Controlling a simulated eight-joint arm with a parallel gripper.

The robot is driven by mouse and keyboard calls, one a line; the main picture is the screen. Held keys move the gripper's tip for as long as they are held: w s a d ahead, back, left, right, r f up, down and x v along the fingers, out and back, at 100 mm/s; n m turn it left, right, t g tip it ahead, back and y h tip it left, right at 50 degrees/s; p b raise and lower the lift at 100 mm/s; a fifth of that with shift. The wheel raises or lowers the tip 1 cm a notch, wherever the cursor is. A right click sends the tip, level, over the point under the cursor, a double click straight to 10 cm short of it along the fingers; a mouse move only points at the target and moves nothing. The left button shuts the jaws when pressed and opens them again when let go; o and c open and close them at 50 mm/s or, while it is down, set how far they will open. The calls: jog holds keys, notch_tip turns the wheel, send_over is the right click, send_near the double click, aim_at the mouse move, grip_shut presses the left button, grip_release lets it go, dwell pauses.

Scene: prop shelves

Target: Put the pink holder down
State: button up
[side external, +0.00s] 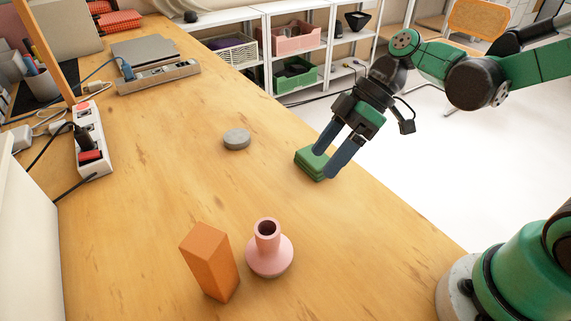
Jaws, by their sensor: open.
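The pink holder (269,250) stands upright on the wooden table, with a wide round base and a narrow open neck. It is close to the right of an orange block (210,262). My gripper (328,168) is open, with its two dark fingers pointing down toward a green block (311,163) near the table's right edge. The fingers overlap the green block in this view; I cannot tell whether they touch it. My gripper is well apart from the pink holder, up and to the right of it in the picture.
A grey round disc (236,138) lies on the table (160,200) left of the green block. A power strip (92,140) with cables lies at the left, and another strip (158,77) at the back. Shelves with bins stand beyond the table. The table's middle is mostly clear.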

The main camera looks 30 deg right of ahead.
jog(key=s+d+r+m+t+h, duration=0.1)
jog(key=d+r+m+t+h, duration=0.1)
jog(key=d+m+t+h, duration=0.4)
jog(key=d+m+h, duration=0.1)
jog(key=m, duration=0.4)
jog(key=shift+s+d+m+h, duration=0.3)
jog(key=shift+d+h, duration=0.05)
jog(key=shift+h, duration=0.05)
